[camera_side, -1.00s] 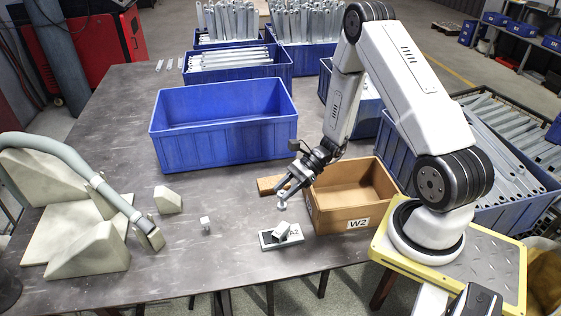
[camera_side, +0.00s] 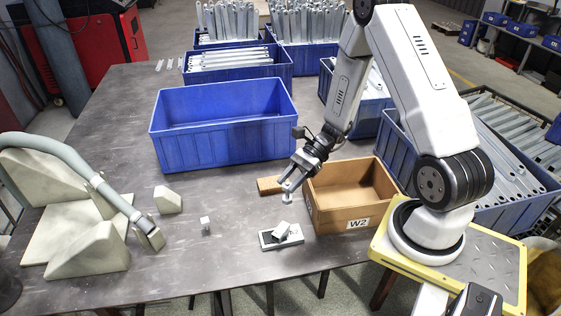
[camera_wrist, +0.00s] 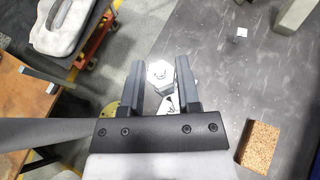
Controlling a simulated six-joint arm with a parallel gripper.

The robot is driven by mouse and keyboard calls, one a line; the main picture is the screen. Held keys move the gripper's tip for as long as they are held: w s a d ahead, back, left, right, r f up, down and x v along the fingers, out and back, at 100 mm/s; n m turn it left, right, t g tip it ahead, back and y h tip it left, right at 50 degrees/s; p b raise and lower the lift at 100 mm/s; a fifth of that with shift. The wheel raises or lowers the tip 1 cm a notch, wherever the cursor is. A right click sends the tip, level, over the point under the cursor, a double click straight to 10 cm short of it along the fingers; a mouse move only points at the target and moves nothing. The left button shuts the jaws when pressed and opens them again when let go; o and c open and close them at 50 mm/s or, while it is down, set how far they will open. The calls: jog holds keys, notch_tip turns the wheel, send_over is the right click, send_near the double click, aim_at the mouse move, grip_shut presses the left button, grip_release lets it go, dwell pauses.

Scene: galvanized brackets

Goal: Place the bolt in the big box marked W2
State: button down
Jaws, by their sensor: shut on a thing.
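My gripper (camera_side: 288,188) is shut on a small grey metal bolt (camera_side: 287,198) and holds it above the table, just left of the brown box. In the wrist view the bolt's hexagonal head (camera_wrist: 160,72) shows between the two dark fingers (camera_wrist: 161,88). The big box marked W2 (camera_side: 345,215) is an open brown box with a white label on its front; its visible inside looks empty.
A small plate with a grey block on it (camera_side: 281,238) lies in front of the bolt. A wooden block (camera_side: 268,185) lies beside the box. A small cube (camera_side: 205,223) stands further left. A large blue crate (camera_side: 225,145) is behind.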

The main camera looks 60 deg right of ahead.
jog(key=s+d+f+n+g+h, duration=0.1)
jog(key=s+d+n+g+h, duration=0.3)
jog(key=s+n+g, duration=0.45)
jog(key=s+d+f+n+g+h, duration=0.1)
jog(key=s+d+n+g+h, duration=0.2)
jog(key=s+n+g, duration=0.5)
jog(key=w+d+r+n+t+h, duration=0.1)
jog(key=w+d+n+t+h, duration=0.15)
jog(key=d+n+h, duration=0.6)
jog(key=w+d+r+n+t+h, duration=0.15)
jog(key=d+n+t+h, duration=0.25)
jog(key=d+n+h, duration=0.4)
notch_tip(320, 180, down, 7)
jog(key=shift+d+m, duration=0.3)
jog(key=shift+f, duration=0.2)
jog(key=shift+f, duration=2.8)
jog(key=shift+w+f, duration=0.1)
jog(key=shift+f, duration=2)
